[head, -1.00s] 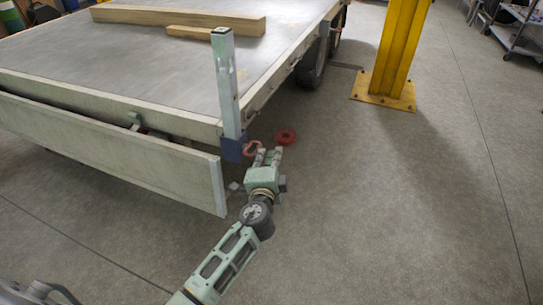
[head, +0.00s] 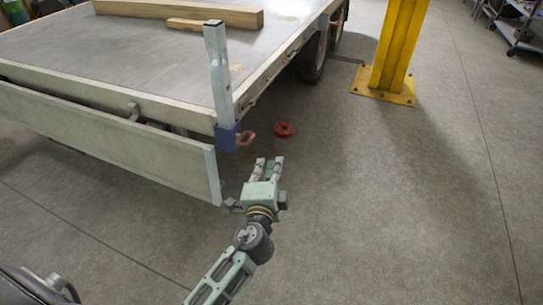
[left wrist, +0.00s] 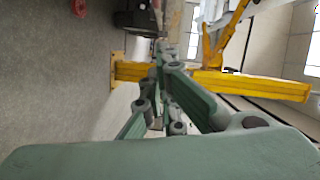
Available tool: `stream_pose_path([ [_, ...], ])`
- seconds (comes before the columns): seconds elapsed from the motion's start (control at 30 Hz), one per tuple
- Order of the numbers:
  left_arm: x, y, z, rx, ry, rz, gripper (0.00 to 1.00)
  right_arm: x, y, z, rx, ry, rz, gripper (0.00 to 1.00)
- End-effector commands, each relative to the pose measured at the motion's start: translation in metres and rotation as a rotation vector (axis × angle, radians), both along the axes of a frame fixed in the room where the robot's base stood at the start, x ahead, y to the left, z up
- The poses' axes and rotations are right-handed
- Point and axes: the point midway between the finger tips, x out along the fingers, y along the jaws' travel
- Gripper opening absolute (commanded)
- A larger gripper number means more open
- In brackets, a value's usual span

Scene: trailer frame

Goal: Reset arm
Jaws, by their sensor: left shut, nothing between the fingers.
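My left gripper (head: 269,168) is in front of the trailer's near right corner in the head view, with its fingers pointing away from me. It holds nothing and is apart from the blue corner bracket (head: 228,138) and its red handle (head: 246,138). In the left wrist view the green fingers (left wrist: 160,95) reach toward the middle of the picture with no object between them. My right gripper shows in neither view.
The trailer (head: 140,60) stands at the left, its tailboard (head: 110,130) hanging down and a post (head: 220,75) upright at the corner. A red round object (head: 284,129) lies on the floor. A yellow column (head: 398,50) stands behind.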

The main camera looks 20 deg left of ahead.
Motion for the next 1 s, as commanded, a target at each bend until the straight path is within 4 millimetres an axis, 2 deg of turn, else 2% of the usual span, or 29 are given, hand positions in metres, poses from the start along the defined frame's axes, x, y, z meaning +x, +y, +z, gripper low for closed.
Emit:
stream_pose_path([
  [0.17,-0.01,-0.002,0.001,0.0,0.0,0.001,0.0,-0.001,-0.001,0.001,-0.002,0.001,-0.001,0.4],
  [0.63,-0.01,-0.002,0.0,0.0,0.0,0.001,0.0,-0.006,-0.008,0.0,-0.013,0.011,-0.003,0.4],
  [0.7,-0.012,0.0,-0.005,-0.018,0.012,0.009,0.0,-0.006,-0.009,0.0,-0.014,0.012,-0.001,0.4],
  [0.77,-0.018,0.006,-0.017,-0.061,0.041,0.027,0.0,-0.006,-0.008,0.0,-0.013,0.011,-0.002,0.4],
  [0.87,-0.041,0.021,-0.056,-0.197,0.136,0.091,0.0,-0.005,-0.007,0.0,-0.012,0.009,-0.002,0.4],
  [0.97,-0.081,0.035,-0.113,-0.392,0.285,0.193,0.0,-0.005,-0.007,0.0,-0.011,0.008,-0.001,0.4],
  [1.0,-0.1,0.037,-0.136,-0.474,0.351,0.236,0.0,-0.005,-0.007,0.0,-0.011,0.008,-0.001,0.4],
])
